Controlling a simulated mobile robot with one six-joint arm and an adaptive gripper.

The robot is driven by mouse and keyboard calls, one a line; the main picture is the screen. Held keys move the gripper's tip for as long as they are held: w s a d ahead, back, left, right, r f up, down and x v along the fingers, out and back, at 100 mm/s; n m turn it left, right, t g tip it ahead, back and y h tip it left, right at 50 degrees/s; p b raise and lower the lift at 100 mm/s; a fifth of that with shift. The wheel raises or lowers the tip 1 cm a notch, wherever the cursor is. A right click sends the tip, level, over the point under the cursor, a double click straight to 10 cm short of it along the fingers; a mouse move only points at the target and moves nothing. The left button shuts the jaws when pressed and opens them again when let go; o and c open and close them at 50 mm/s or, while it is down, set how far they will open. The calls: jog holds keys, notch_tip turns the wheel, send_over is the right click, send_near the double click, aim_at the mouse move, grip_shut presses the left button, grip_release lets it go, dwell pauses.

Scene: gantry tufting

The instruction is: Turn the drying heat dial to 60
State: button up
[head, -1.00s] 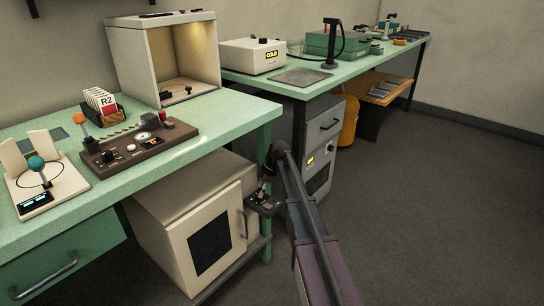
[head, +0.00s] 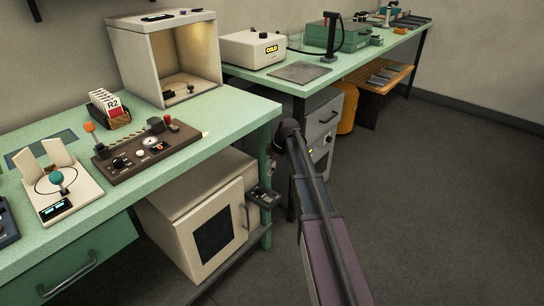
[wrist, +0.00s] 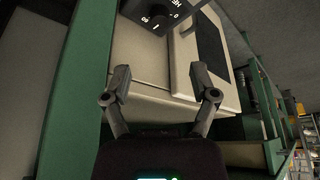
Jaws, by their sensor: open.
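The heat dial (wrist: 156,19) is a dark knob on a black control panel (wrist: 178,24) at the top of the wrist view. Its white markings appear upside down, with 60 and 0 readable and the heading cut off by the edge. In the head view the small dark control box (head: 263,196) juts out beside the cream cabinet (head: 182,262) under the green bench; its dial is too small to read. My gripper (wrist: 158,76) is open and empty in the wrist view, apart from the dial, which lies beyond its fingertips. In the head view its fingers cannot be made out.
A green bench leg (head: 266,160) stands close to the control box. The cabinet door has a dark window (head: 216,235) and a handle. A grey drawer unit (head: 322,125) stands behind my arm. Open floor (head: 430,210) lies to the right.

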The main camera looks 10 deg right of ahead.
jog(key=s+a+r+m+h+p, duration=0.2)
jog(key=s+r+m+p, duration=0.7)
jog(key=s+r+p, duration=0.7)
jog(key=shift+s+a+r+m+g+h+p, duration=0.25)
jog(key=shift+s+a+m+p, duration=0.2)
jog(key=shift+s+a, duration=0.25)
jog(key=shift+f, duration=0.1)
jog(key=m+t+b, duration=0.1)
jog(key=t+b, duration=0.3)
jog(key=b, duration=1.1)
send_near(258, 189)
jog(key=shift+v, duration=2.15)
jog(key=shift+w+d+f+b, duration=0.1)
jog(key=shift+w+b, duration=0.05)
jog(key=shift+b, duration=0.15)
jog(key=b+x, duration=1.2)
jog(key=x, duration=0.1)
jog(key=shift+w+f, duration=0.1)
jog(key=shift+f, duration=0.1)
